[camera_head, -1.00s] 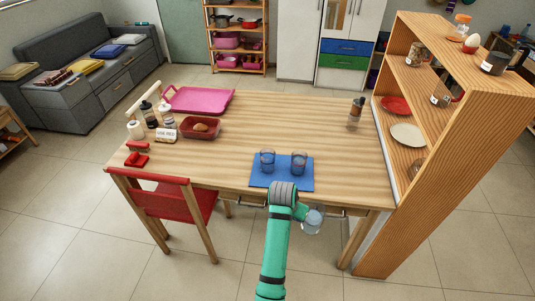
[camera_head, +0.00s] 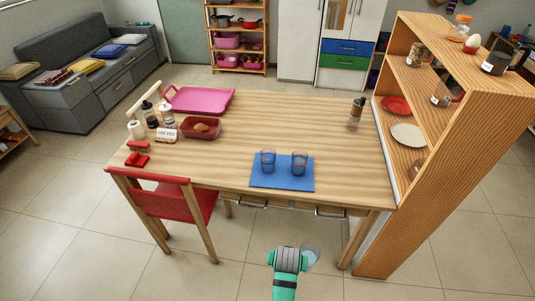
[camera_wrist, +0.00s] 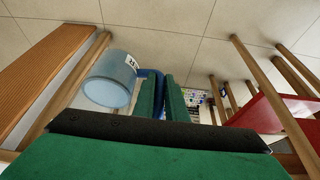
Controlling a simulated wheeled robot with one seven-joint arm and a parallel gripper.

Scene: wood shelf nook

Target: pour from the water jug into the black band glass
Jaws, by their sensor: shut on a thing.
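The water jug (camera_wrist: 112,75) is clear and bluish with a small white label. In the wrist view my gripper (camera_wrist: 162,92) is shut on its blue handle, with the jug body to the left of the fingers. In the head view the jug (camera_head: 310,257) is partly hidden beside my gripper (camera_head: 297,260), off the near side of the table and over the floor. Two clear bluish glasses stand upright on a blue mat (camera_head: 282,184): a left glass (camera_head: 268,161) and a right glass (camera_head: 299,163). I cannot tell which has a black band.
The wooden table (camera_head: 250,120) is clear around the mat. A red chair (camera_head: 170,200) stands at its near left, and a tall shelf unit (camera_head: 440,160) at its right. A red container (camera_head: 201,127) and a pink tray (camera_head: 200,100) sit on the left half.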

